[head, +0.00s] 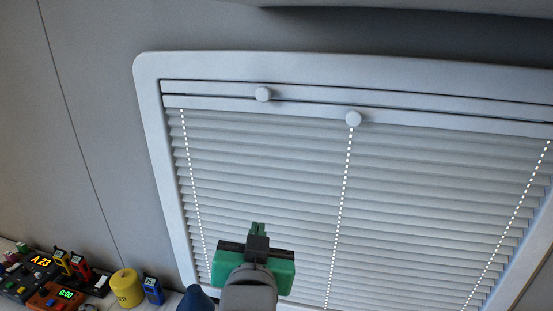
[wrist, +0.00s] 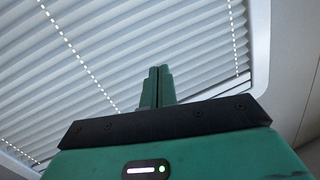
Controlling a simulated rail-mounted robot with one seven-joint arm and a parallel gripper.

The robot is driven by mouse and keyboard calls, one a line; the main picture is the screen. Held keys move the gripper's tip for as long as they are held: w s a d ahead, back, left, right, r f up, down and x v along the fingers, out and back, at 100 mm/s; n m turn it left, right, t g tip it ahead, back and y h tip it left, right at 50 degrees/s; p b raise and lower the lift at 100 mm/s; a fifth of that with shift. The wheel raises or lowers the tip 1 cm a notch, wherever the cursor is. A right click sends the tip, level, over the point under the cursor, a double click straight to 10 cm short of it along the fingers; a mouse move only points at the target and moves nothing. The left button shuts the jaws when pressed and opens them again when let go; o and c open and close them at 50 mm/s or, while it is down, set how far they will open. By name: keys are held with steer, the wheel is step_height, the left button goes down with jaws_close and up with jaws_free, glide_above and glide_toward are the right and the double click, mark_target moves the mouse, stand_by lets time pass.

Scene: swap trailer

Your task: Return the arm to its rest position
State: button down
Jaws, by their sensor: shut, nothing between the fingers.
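My gripper (head: 258,229) is green and black and shows at the lower middle of the head view, in front of the pleated window blind. In the wrist view my gripper (wrist: 158,72) points up toward the blind, with its two green fingers together and nothing between them. The pale blind (head: 270,170) fills most of the head view inside a light grey frame and also shows in the wrist view (wrist: 130,40). I cannot tell how far the fingertips are from the blind.
At the lower left are a yellow cylinder (head: 127,288), a blue device (head: 153,290), an orange box with a green display (head: 56,297) and several other small devices. Bare grey wall (head: 90,120) lies left of the frame.

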steer(key=s+d+r+n+t, duration=0.1)
steer(key=s+d+r+t, duration=0.2)
steer(key=s+r+t, duration=0.5)
steer(key=s+r, duration=1.1)
steer(key=shift+s+r+n+t, duration=0.3)
steer(key=shift+r+n, duration=0.1)
steer(key=shift+d, duration=0.1)
